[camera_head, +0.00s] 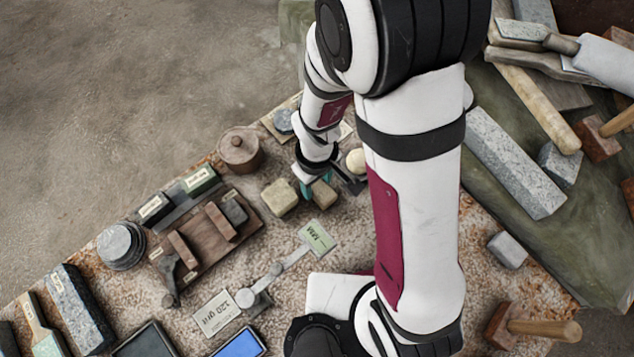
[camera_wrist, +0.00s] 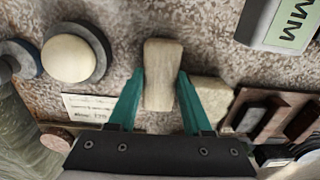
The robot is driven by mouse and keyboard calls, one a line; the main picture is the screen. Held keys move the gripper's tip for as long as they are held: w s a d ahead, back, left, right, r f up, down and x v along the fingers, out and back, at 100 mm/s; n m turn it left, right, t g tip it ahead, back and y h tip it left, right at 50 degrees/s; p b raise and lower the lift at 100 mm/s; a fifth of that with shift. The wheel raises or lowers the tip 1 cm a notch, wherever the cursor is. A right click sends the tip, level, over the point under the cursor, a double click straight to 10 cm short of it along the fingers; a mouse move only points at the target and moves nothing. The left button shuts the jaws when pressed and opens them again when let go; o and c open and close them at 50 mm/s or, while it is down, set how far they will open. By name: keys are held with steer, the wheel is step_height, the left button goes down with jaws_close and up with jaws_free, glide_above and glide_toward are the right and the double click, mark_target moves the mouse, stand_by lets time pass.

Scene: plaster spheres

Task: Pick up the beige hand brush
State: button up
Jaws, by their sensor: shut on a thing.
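The tan, block-shaped thing that appears to be the beige hand brush (camera_wrist: 163,72) stands between the teal fingers of my gripper (camera_wrist: 160,88) in the wrist view. My gripper is shut on it, one finger on each side. No bristles show, and I cannot tell whether it is clear of the table. In the head view my gripper (camera_head: 314,190) is low over the table, with the brush (camera_head: 323,194) partly hidden by the fingers. A second, paler beige block (camera_head: 280,197) lies just left of it; it also shows in the wrist view (camera_wrist: 214,96) behind the right finger.
A cream ball (camera_head: 356,161) on a dark round base sits close right of my gripper. A brown lidded pot (camera_head: 240,150) and a wooden rack (camera_head: 210,235) stand to the left. A labelled measuring tool (camera_head: 317,237) lies in front. Mallets and stone bars crowd the right.

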mark_target(320, 184)
jaws_close()
steer(key=r, duration=0.4)
steer(key=shift+d+r, duration=0.25)
steer(key=shift+r, duration=0.05)
steer(key=d+r, duration=0.6)
steer(key=d, duration=0.5)
steer(key=shift+s+r, duration=0.25)
steer(key=shift+s, duration=0.2)
steer(key=w+a+r+t+h, duration=0.2)
steer(key=w+a, duration=0.2)
steer(key=a, duration=0.2)
steer(key=shift+w+x, duration=0.1)
steer(key=shift+x, duration=1.2)
steer(key=shift+w+x, duration=0.15)
steer(key=shift+x, duration=1.2)
